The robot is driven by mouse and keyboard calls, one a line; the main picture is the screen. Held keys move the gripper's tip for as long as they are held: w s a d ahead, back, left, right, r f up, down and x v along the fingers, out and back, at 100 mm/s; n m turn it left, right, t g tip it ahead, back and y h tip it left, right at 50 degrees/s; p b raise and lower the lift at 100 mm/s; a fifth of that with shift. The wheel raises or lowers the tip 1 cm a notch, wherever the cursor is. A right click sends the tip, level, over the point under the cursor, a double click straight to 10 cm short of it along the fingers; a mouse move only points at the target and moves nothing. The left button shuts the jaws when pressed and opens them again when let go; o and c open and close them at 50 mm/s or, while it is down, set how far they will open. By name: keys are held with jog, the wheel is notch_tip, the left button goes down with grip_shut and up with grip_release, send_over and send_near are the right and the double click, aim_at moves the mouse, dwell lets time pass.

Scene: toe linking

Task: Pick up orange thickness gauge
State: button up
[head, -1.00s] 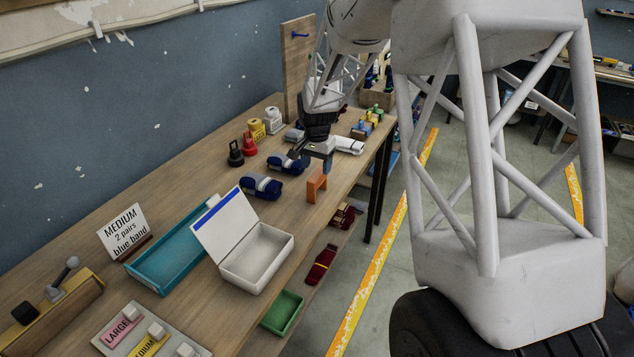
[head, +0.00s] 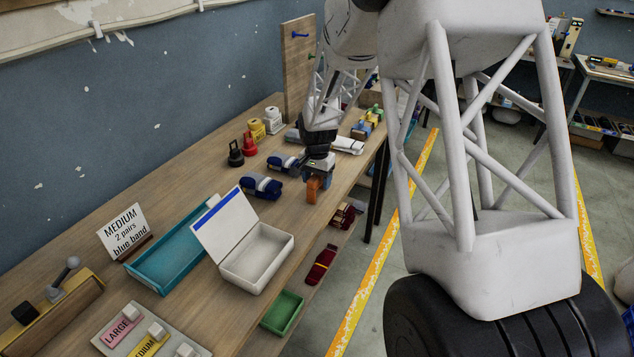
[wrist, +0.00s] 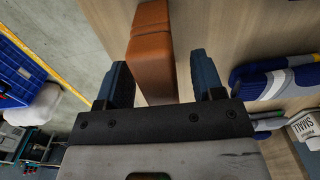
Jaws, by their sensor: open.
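The orange thickness gauge (head: 313,190) stands on the wooden table near its front edge. In the wrist view the gauge (wrist: 150,62) is a thick orange block lying between the two fingers. My gripper (head: 317,172) is right over it, partly hiding its top in the head view. In the wrist view my gripper (wrist: 168,82) is open, with one blue-grey finger on each side of the gauge. A gap shows on the right side; contact on the left cannot be told.
Folded navy socks (head: 262,187) lie left of the gauge on the table (head: 190,290). A white open box (head: 258,258), a teal tray (head: 165,262) and a "MEDIUM" sign (head: 124,229) stand nearer. Red and black pieces (head: 248,143) stand toward the wall.

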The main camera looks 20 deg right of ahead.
jog(key=shift+f, duration=0.3)
jog(key=shift+c, duration=0.2)
jog(key=c, duration=1)
